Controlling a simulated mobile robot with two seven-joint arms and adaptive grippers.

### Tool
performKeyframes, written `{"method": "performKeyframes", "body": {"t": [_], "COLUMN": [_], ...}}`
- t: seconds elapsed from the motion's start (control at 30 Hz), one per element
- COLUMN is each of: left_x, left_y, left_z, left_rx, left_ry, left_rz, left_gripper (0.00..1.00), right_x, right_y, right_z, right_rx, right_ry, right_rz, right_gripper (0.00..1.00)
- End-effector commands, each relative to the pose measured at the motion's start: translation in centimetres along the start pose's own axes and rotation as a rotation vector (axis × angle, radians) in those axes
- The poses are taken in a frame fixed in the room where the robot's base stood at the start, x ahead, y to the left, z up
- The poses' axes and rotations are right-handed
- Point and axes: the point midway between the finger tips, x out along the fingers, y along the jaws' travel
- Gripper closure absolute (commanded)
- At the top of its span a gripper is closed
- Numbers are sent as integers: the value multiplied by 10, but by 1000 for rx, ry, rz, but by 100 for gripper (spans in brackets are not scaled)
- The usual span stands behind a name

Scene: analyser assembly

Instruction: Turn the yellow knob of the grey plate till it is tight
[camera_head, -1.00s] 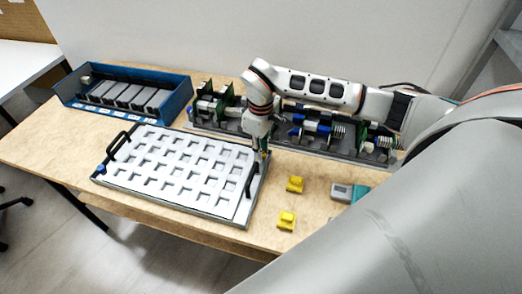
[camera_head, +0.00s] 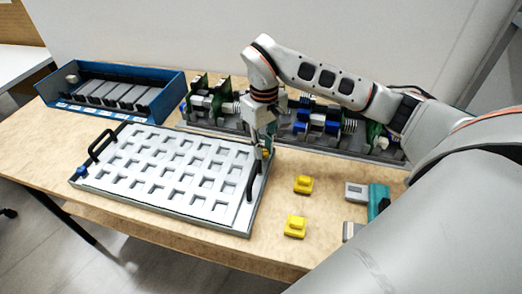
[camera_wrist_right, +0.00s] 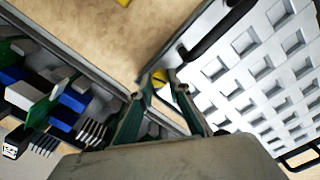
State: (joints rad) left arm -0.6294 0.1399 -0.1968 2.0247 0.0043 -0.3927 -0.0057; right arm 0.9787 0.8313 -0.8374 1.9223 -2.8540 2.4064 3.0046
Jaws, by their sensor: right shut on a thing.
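The grey plate (camera_head: 160,172) lies on the wooden table, with rows of square pockets and two black handles. Its yellow knob (camera_wrist_right: 159,76) sits at the corner by the right-hand handle; only a small part of it shows in the head view. My right gripper (camera_head: 265,148) points down at that corner. In the right wrist view its green-sided fingertips (camera_wrist_right: 157,82) are closed in on the yellow knob, one on each side, partly hiding it. A blue knob (camera_head: 82,171) is at the plate's near left corner. My left gripper is out of view.
Behind the plate is a rack of circuit boards and blue parts (camera_head: 318,122). A blue box (camera_head: 150,104) stands at the back left. Two yellow blocks (camera_head: 303,184) (camera_head: 295,226) and a grey-and-teal part (camera_head: 377,203) lie right of the plate, with bare table between.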

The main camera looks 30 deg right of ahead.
Motion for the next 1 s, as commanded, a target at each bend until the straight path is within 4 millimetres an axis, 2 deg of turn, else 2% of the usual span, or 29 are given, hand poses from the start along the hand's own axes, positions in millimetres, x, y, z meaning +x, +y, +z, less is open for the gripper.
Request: {"method": "performKeyframes", "body": {"t": [0.2, 0.53, 0.57, 0.6, 0.63, 1.0], "left_x": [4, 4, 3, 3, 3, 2], "left_y": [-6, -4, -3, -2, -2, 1], "left_z": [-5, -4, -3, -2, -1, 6], "left_rx": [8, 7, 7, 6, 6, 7], "left_ry": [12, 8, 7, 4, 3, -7], "left_rz": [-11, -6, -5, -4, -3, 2], "left_gripper": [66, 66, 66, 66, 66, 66], "right_x": [-4, -5, -5, -5, -5, -4], "right_y": [2, 2, 2, 2, 2, 1], "right_z": [-3, -3, -3, -3, -3, -1], "right_rx": [16, 17, 17, 16, 16, 14], "right_ry": [12, 13, 13, 13, 13, 5], "right_rz": [2, 2, 2, 1, 1, 1], "right_gripper": [100, 100, 80, 70, 66, 66]}}
